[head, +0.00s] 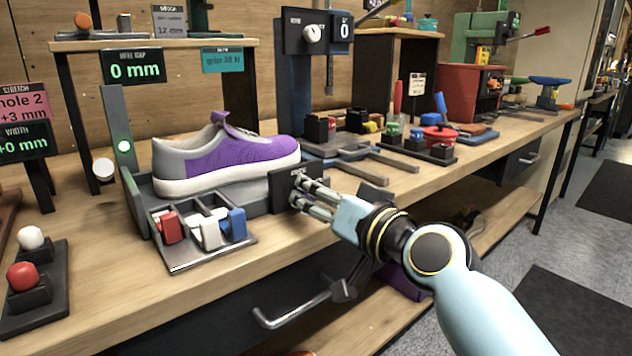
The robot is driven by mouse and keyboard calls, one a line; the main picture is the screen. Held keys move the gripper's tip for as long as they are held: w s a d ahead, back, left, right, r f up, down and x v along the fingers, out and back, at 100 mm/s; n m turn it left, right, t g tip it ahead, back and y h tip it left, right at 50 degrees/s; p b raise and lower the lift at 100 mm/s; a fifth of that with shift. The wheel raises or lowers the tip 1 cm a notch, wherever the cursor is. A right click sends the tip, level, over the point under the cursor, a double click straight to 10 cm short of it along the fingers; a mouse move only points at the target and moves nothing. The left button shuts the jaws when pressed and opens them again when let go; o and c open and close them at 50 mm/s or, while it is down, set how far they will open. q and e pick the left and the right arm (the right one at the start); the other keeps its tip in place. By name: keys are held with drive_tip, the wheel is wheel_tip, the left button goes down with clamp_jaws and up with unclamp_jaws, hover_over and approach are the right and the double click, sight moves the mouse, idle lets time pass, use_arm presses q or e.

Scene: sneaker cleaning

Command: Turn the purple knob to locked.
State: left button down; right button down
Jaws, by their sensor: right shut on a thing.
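My right gripper (301,194) reaches in from the right and is shut at the face of a small black panel (287,181) on the front of the sneaker's fixture. Its fingers cover the middle of the panel, so the purple knob between them is hidden and its setting cannot be read. A purple and grey sneaker (225,157) with a white sole sits upright in the grey fixture (118,115), just behind the panel. My left gripper is not in view.
A tray (205,250) with red, white and blue pieces stands left of the panel. A white knob (312,34) is on a black box behind. Tools and a red machine (468,92) stand at right. A drawer handle (290,308) juts out below.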

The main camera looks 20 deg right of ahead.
drive_tip(key=m+p, duration=0.1)
drive_tip(key=m, duration=0.1)
drive_tip(key=shift+r+m, duration=0.1)
drive_tip(key=shift+m, duration=0.3)
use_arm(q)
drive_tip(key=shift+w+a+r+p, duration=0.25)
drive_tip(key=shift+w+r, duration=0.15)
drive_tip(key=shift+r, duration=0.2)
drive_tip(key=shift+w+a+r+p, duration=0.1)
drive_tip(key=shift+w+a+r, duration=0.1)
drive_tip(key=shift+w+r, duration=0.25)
use_arm(e)
drive_tip(key=shift+m, duration=0.3)
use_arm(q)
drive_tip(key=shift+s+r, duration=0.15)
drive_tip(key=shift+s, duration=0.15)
use_arm(e)
drive_tip(key=shift+m, duration=0.3)
drive_tip(key=c, duration=1)
unclamp_jaws()
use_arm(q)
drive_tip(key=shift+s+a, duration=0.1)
use_arm(e)
drive_tip(key=shift+s+d, duration=0.1)
drive_tip(key=shift+s, duration=0.15)
drive_tip(key=v, duration=1.1)
drive_tip(key=shift+s+d, duration=0.1)
drive_tip(key=shift+s, duration=0.1)
